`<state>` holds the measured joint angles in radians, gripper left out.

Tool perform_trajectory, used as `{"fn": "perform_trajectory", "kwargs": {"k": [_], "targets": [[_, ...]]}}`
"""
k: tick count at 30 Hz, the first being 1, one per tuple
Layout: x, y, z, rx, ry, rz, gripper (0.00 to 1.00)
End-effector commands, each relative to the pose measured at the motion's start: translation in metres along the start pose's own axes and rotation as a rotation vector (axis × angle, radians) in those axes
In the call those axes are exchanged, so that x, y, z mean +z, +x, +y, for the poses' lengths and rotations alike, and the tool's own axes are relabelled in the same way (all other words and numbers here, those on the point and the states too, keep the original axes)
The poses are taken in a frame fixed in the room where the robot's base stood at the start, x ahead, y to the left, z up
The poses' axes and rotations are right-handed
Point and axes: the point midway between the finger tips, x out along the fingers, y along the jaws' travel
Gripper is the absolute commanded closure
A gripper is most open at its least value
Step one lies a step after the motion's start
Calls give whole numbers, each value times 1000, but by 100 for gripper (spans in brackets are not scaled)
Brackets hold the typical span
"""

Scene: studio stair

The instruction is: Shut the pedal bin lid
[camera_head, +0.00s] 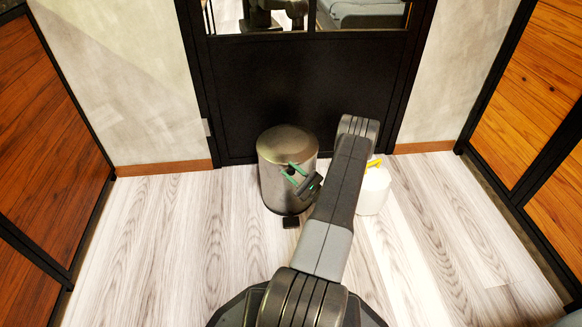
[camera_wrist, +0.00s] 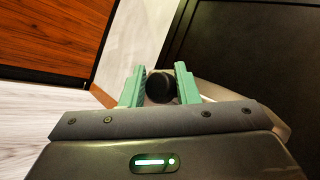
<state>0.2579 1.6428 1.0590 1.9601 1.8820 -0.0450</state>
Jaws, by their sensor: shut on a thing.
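The metal pedal bin (camera_head: 272,185) stands upright on the floor in front of the black door. Its domed lid (camera_head: 285,140) looks down on the body, though I cannot tell whether a gap is left. The black pedal (camera_head: 291,222) sticks out at its front foot. My gripper (camera_head: 291,171) is at the front upper side of the bin, below the lid. In the wrist view my green fingers (camera_wrist: 160,90) are shut on a dark round part (camera_wrist: 160,86). I cannot tell which part of the bin it is, or whether it belongs to it.
A white container (camera_head: 373,192) with a yellow top stands right of the bin, partly hidden by my arm. The black glazed door (camera_head: 300,100) is close behind. Wood-panelled walls (camera_head: 45,130) stand at both sides. The pale wooden floor (camera_head: 150,240) is clear at left.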

Motion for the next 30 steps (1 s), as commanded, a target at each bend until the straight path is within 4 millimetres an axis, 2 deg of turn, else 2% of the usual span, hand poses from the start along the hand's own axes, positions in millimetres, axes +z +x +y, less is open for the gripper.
{"fn": "perform_trajectory", "kwargs": {"k": [3, 4, 7, 15, 19, 23, 30], "targets": [[1, 1, -2, -2, -2, 3, 100], [1, 1, -2, -2, -2, 3, 70], [1, 1, -2, -2, -1, 4, 52], [1, 0, -2, 0, 2, 4, 52], [2, -8, -2, 0, 3, 5, 52], [3, -29, -2, -3, 3, 5, 52], [3, -86, -3, -4, 2, 6, 52]]}}
